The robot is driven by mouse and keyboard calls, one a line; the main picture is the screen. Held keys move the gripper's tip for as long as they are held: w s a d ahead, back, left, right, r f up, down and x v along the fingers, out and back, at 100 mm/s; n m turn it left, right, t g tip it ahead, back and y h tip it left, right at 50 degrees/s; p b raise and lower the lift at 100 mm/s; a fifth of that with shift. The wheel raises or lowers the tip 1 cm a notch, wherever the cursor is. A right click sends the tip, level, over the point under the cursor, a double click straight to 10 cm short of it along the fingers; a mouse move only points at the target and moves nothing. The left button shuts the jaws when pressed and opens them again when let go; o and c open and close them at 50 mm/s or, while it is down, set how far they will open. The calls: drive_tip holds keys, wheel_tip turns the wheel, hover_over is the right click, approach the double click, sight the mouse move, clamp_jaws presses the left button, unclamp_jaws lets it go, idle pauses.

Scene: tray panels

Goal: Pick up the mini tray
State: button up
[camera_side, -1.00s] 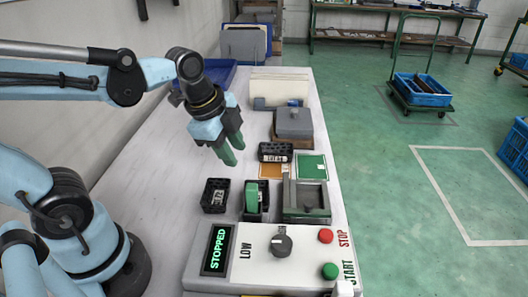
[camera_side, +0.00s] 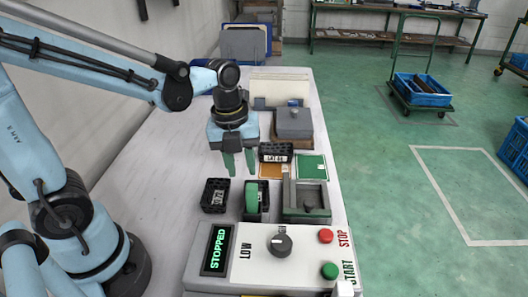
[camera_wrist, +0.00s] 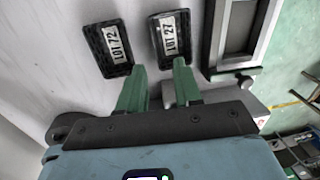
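Several small black mini trays with white labels lie on the bench. The one marked LOT 72 (camera_side: 215,195) is at left; it also shows in the wrist view (camera_wrist: 110,45). The one beside it, LOT 27 (camera_wrist: 170,35), is in the side view (camera_side: 263,200) with a green piece at its left side. A further black tray (camera_side: 276,152) lies behind them, its label too small to read surely.
A control panel (camera_side: 255,262) reading STOPPED, with a dial and two buttons, fills the bench front. A grey fixture (camera_side: 305,198) stands right of the trays. Orange and green cards (camera_side: 311,166) and a grey block (camera_side: 293,124) lie behind. The bench at left is clear.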

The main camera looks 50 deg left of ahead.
drive_tip(key=shift+w+d+f, duration=0.1)
drive_tip(key=shift+w+f, duration=0.05)
drive_tip(key=shift+f, duration=1.6)
drive_tip(key=shift+a+f, duration=0.15)
drive_tip(key=shift+f, duration=0.75)
drive_tip(key=shift+a+f, duration=0.1)
drive_tip(key=shift+f, duration=0.8)
drive_tip(key=shift+w+d+f, duration=0.1)
drive_tip(key=shift+f, duration=0.7)
clamp_jaws()
